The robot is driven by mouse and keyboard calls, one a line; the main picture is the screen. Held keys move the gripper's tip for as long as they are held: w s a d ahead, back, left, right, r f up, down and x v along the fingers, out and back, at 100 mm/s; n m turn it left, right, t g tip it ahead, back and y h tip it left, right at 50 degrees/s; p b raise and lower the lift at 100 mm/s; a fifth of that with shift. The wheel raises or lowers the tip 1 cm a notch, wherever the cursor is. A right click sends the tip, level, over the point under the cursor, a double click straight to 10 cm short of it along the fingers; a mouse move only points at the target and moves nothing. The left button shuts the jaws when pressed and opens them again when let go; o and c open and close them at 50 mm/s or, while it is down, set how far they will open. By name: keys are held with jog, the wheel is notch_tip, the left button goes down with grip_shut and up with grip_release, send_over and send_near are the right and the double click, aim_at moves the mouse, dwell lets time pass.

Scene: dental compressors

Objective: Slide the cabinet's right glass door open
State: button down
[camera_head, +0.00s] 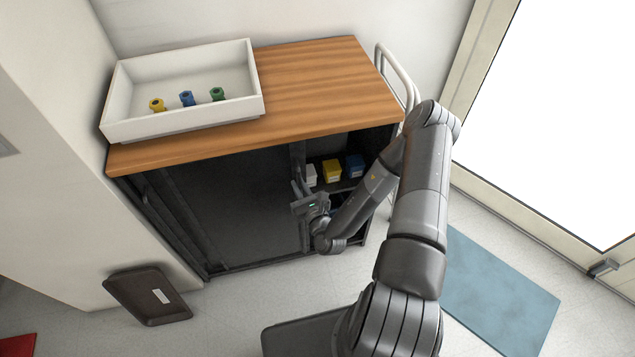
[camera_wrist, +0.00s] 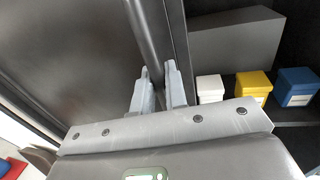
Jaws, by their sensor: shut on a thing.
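The cabinet (camera_head: 330,78) has a wooden top and dark sliding doors. A dark door panel (camera_head: 235,200) covers its left and middle front; I cannot tell where the two doors overlap. The right part of the front is open, showing the shelf inside. My gripper (camera_head: 298,188) is at the right edge of the dark panel, beside this opening. In the wrist view my gripper's fingers (camera_wrist: 160,75) are shut on a vertical bar-like door handle (camera_wrist: 150,30), with the dark door (camera_wrist: 70,50) to its left. The handle is mostly hidden in the head view.
White (camera_wrist: 210,88), yellow (camera_wrist: 254,86) and blue (camera_wrist: 296,88) boxes stand inside the opening. A white tray (camera_head: 185,127) with small coloured fittings is on top. A dark tray (camera_head: 135,290) leans at the lower left; a blue mat (camera_head: 500,290) lies right.

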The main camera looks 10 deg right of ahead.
jog(key=shift+a, duration=0.7)
jog(key=c, duration=1.5)
grip_release()
jog(key=shift+c, duration=0.2)
jog(key=s+d, duration=0.2)
jog(key=s, duration=0.8)
jog(key=shift+s, duration=0.3)
jog(key=shift+d, duration=0.1)
